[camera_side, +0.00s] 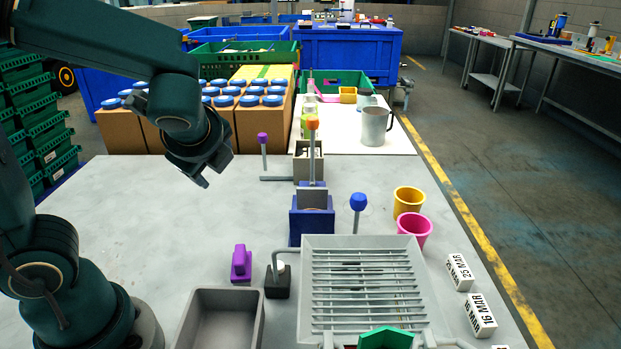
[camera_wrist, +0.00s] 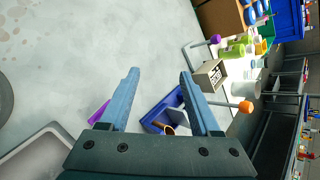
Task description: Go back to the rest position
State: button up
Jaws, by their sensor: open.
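My gripper (camera_side: 203,172) hangs in the air above the left part of the grey table (camera_side: 150,200) in the side view, well clear of the tools. My arm reaches in from the left edge, raised above the table.
A blue holder (camera_side: 311,222), a purple block (camera_side: 241,264), a grey tray (camera_side: 220,318) and a slatted grate (camera_side: 362,285) stand right and front. Yellow (camera_side: 408,201) and pink (camera_side: 413,229) cups are at the right. Boxes (camera_side: 262,122) stand behind. The table's left middle is clear.

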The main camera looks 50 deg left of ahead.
jog(key=s+d+n+h, duration=0.7)
jog(key=d+n, duration=0.4)
jog(key=n, duration=0.4)
jog(key=shift+s+t+h, duration=0.3)
jog(key=shift+s, duration=0.45)
jog(key=o, duration=0.6)
jog(key=shift+s, duration=0.1)
jog(key=w+a+r+n+g+h, duration=0.1)
jog(key=w+a+r+n, duration=0.3)
jog(key=w+r+n, duration=0.7)
jog(key=shift+m, duration=0.8)
jog(key=x, duration=1.1)
jog(key=shift+f, duration=0.4)
